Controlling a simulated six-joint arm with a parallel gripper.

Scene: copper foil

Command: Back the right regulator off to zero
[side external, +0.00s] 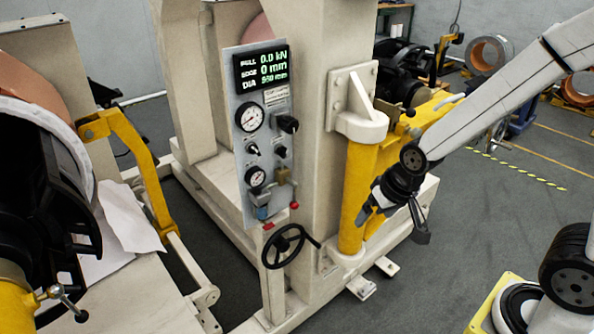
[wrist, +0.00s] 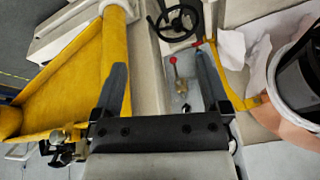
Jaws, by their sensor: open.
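The grey control panel (side external: 241,160) stands upright on the cream machine frame, with a lit display (side external: 261,67) reading 0.0 kN, 0 mm and a DIA line. It carries an upper gauge (side external: 249,116), a lower gauge (side external: 255,177), a large black knob (side external: 287,124) on the right, and smaller black knobs at mid-height. I cannot tell for sure which knob is the right regulator. A brass fitting (side external: 283,175) and a red-ball lever (side external: 294,205) sit at lower right. My gripper (side external: 391,222) is open and empty, right of the panel. In the wrist view my gripper (wrist: 161,60) has the lever (wrist: 173,61) between its fingers in the picture, apart from it.
A black handwheel (side external: 287,246) sits below the panel. A yellow post (side external: 355,195) stands between panel and gripper in the side view. A yellow arm (side external: 135,150), white sheets (side external: 125,225) and a black-cored coil are on the left.

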